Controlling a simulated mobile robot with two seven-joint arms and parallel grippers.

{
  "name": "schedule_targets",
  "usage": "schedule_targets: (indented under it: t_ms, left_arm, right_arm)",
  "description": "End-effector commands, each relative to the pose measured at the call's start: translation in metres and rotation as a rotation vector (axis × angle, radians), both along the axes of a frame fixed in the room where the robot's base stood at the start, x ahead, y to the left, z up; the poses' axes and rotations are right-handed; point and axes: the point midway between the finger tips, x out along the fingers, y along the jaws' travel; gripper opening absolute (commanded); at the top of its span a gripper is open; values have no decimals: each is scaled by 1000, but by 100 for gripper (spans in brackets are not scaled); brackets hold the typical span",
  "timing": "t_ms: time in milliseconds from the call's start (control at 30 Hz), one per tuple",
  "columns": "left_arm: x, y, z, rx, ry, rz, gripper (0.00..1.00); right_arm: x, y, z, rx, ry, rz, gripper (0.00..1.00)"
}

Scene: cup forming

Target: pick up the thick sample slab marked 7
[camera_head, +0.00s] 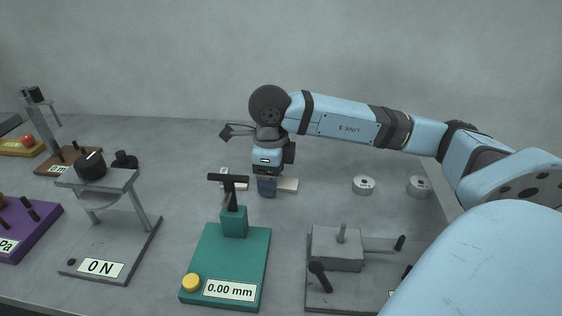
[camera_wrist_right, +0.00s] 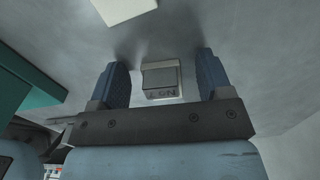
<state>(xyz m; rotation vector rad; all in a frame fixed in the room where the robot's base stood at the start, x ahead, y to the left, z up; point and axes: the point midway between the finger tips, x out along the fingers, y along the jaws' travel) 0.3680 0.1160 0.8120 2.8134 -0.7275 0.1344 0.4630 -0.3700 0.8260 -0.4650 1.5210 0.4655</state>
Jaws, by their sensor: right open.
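My right gripper (camera_head: 267,187) is pointing down over the bench behind the teal gauge. Its two blue fingers are apart in the right wrist view (camera_wrist_right: 162,78). A small grey block-like slab (camera_wrist_right: 162,80) shows in the gap between them in that view, with an upside-down mark that reads like "NO 7". Nothing is gripped. I cannot tell whether the fingers are level with the slab. In the head view a pale slab (camera_head: 288,185) shows just right of the fingers, partly hidden by them; I cannot tell whether it is the same one. My left gripper is out of view.
The teal gauge (camera_head: 222,262) reading 0.00 mm stands close in front of the gripper. Another pale slab (camera_wrist_right: 122,8) lies at the wrist view's top edge. Two grey cylinders (camera_head: 363,185) (camera_head: 419,186) stand to the right. A grey stand (camera_head: 101,240) marked 0 N is at left.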

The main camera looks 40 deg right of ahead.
Motion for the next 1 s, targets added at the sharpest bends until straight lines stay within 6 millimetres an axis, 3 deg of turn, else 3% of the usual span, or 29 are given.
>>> schedule_targets:
  t_ms: [100,333,767,1000]
  left_arm:
    - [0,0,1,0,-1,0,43]
    - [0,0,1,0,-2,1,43]
    - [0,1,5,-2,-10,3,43]
    - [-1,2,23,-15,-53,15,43]
  right_arm:
    - [0,0,1,0,0,0,72]
    - [0,0,1,1,-1,0,20]
    - [1,0,9,0,-2,0,19]
    - [1,0,48,1,-5,0,19]
